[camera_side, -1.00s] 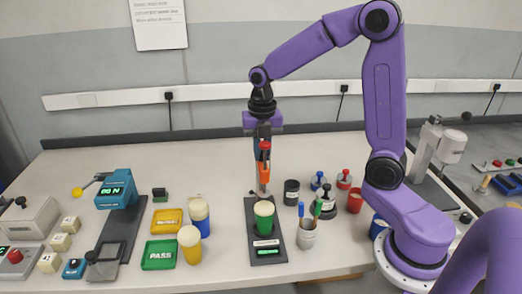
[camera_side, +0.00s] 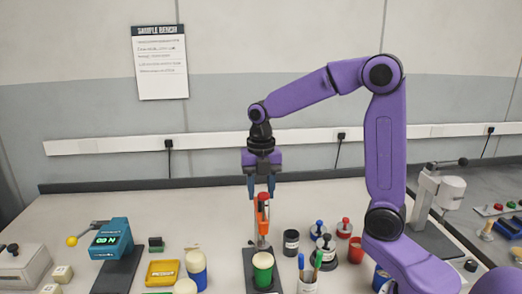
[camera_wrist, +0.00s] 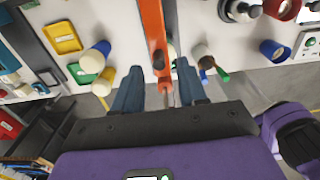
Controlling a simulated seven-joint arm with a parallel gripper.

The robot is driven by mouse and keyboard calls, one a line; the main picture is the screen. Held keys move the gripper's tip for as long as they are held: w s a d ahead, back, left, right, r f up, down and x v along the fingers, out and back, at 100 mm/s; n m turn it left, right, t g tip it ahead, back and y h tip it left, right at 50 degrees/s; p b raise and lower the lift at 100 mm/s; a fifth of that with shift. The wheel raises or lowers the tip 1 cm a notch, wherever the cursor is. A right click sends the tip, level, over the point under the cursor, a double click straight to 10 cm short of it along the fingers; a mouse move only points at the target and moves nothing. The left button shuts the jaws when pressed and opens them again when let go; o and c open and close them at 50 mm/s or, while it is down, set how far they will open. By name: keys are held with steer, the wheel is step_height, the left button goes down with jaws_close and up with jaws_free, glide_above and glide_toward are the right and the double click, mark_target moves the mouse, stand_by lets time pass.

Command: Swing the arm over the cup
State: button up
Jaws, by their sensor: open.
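An orange arm (camera_side: 263,213) with a red top stands nearly upright on a silver post, just behind a green cup (camera_side: 263,270) on a black base. My gripper (camera_side: 262,192) points down at the top of the orange arm, its two blue fingers apart. In the wrist view the orange arm (camera_wrist: 152,35) runs down toward the gap between my open fingers (camera_wrist: 160,82). The side view does not show whether the fingers touch it. In the wrist view the green cup is mostly hidden behind the orange arm.
A pen holder (camera_side: 308,284) and a dark jar (camera_side: 291,242) stand close on the right, with red- and blue-topped weights beyond. A blue cup (camera_side: 195,272), a yellow tray (camera_side: 162,272) and a teal device (camera_side: 110,238) are on the left. The bench behind is clear.

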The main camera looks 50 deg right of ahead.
step_height(320, 180, up, 14)
stand_by(0.4)
steer(key=shift+f, duration=0.1)
stand_by(0.3)
steer(key=s+a+f+m, duration=0.7)
steer(key=s+a+f, duration=0.15)
steer(key=s, duration=0.25)
steer(key=s+d+f+m, duration=0.1)
steer(key=s+f+m, duration=0.6)
steer(key=s, duration=0.7)
steer(key=shift+d+f+m, duration=0.2)
steer(key=shift+f+m, duration=0.1)
steer(key=shift+f, duration=0.55)
